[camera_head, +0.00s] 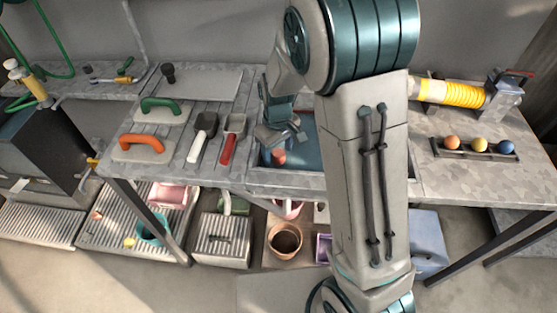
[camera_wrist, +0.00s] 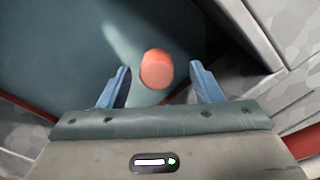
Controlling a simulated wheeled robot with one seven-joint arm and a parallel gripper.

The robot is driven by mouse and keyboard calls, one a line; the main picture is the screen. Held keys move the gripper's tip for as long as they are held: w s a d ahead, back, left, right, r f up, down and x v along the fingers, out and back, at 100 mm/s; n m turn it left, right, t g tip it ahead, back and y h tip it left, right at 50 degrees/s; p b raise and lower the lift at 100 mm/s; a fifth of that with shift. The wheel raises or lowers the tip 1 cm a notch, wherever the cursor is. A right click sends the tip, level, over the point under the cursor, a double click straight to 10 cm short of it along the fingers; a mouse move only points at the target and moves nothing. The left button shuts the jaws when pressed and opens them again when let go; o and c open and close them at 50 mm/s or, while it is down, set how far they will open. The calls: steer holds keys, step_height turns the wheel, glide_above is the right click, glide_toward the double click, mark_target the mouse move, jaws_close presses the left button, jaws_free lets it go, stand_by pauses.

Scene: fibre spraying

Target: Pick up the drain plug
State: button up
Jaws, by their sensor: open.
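The drain plug (camera_wrist: 157,69) is a small round orange-red piece standing in the blue-teal basin (camera_wrist: 50,60). In the wrist view it lies between and slightly beyond the two blue fingers of my gripper (camera_wrist: 160,86), with a gap on each side. In the head view the plug (camera_head: 279,156) shows just below my gripper (camera_head: 283,142), inside the sunken basin in the bench. My gripper is open and holds nothing. My arm hides the right part of the basin in the head view.
The basin's wall (camera_wrist: 250,35) is close on the right in the wrist view. Left of the basin on the bench lie a red-handled scoop (camera_head: 232,138), a white-handled scoop (camera_head: 202,137) and an orange-handled float (camera_head: 142,147). A rack of coloured balls (camera_head: 476,149) stands at right.

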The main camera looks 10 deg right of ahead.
step_height(320, 180, down, 4)
steer(key=shift+w+d+f, duration=0.1)
steer(key=shift+f, duration=0.05)
steer(key=shift+c, duration=0.3)
steer(key=c, duration=1)
steer(key=shift+c, duration=0.2)
step_height(320, 180, up, 10)
steer(key=shift+r, duration=0.1)
